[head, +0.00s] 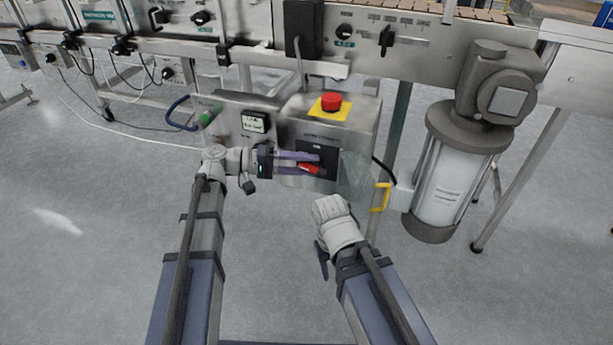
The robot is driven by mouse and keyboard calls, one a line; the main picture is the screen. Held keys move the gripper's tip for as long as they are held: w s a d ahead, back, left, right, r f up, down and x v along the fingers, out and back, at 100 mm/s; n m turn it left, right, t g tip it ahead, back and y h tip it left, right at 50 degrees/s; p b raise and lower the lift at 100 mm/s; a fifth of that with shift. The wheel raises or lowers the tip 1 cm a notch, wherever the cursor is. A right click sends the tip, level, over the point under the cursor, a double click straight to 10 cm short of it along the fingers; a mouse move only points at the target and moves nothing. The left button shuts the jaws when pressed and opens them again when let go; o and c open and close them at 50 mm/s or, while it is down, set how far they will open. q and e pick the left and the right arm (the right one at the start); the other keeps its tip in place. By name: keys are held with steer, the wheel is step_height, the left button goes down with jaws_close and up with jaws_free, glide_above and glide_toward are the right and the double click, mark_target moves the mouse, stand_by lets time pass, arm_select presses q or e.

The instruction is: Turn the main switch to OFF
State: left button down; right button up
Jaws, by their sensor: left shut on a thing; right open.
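The main switch is a red handle (312,169) on a black plate (331,154), on the front of a steel control box (361,131). My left gripper (308,162) reaches in from the left, and its purple fingers are shut on the red handle. The fingers hide part of the handle, and the switch's markings are too small to read. My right gripper (322,262) is open and empty, low and in front of the box, pointing away from the switch.
A red emergency button (331,102) on a yellow plate tops the box. A clear guard (354,176) and a yellow handle (381,197) are right of the switch. A motor with a cylinder (446,180) stands farther right. A conveyor (420,45) runs behind. The floor in front is clear.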

arm_select(q)
steer(key=shift+f+n+h+b, duration=0.3)
steer(key=shift+h+b, duration=0.4)
steer(key=shift+b, duration=0.45)
steer(key=shift+r, duration=0.1)
steer(key=shift+c, duration=2.1)
jaws_free()
steer(key=a, duration=0.7)
steer(key=shift+s+a, duration=0.3)
steer(key=shift+a, duration=0.1)
